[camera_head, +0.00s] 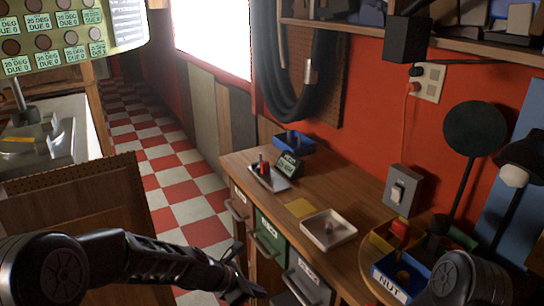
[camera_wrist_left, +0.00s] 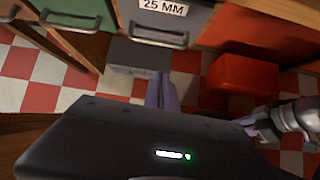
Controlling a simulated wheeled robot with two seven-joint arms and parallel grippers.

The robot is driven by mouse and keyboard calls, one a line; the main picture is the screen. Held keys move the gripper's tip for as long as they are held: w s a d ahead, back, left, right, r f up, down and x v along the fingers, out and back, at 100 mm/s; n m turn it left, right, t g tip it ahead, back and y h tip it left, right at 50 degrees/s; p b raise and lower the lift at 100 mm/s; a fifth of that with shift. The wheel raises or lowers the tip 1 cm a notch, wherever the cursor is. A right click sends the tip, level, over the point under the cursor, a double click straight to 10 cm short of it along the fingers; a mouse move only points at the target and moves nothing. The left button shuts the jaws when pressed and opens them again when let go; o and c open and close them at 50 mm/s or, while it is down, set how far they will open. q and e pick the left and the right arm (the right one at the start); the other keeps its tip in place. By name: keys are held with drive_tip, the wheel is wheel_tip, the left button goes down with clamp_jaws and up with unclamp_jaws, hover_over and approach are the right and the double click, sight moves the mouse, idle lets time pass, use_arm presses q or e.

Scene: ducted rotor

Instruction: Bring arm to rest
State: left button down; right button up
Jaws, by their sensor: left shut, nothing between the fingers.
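My left arm comes in from the left in the head view, and its gripper (camera_head: 243,287) hangs low in front of the bench drawers, apart from them. In the left wrist view its slim fingers (camera_wrist_left: 162,92) are together, with nothing between them. They point toward the drawer fronts and the floor. A dark joint of my right arm shows at the lower right of the head view. What looks like my right gripper (camera_wrist_left: 250,124) shows small at the right of the left wrist view, and its jaw opening is unclear.
The wooden bench (camera_head: 340,255) has drawers with handles just beside my left gripper. On it are a white tray (camera_head: 328,229), a blue bin (camera_head: 293,143) and a blue NUT bin (camera_head: 401,277). A red box (camera_wrist_left: 248,75) stands below. The checkered floor (camera_head: 180,170) is open.

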use_arm(q)
drive_tip(key=s+a+f+m+y, duration=0.2)
drive_tip(key=s+f+m, duration=0.3)
drive_tip(key=f+m, duration=0.25)
drive_tip(key=s+a+f+m+y, duration=0.2)
drive_tip(key=s+a+f+m, duration=0.15)
drive_tip(key=f+m, duration=0.4)
drive_tip(key=s+d+f+m+g, duration=0.1)
drive_tip(key=s+f+m, duration=0.2)
drive_tip(key=s, duration=0.7)
drive_tip(key=s+d+f+m+g+h, duration=0.1)
drive_tip(key=s+f+m, duration=0.3)
drive_tip(key=s, duration=0.5)
drive_tip(key=shift+s+d+f+g+h, duration=0.35)
drive_tip(key=shift+f+g, duration=0.15)
drive_tip(key=shift+g, duration=0.3)
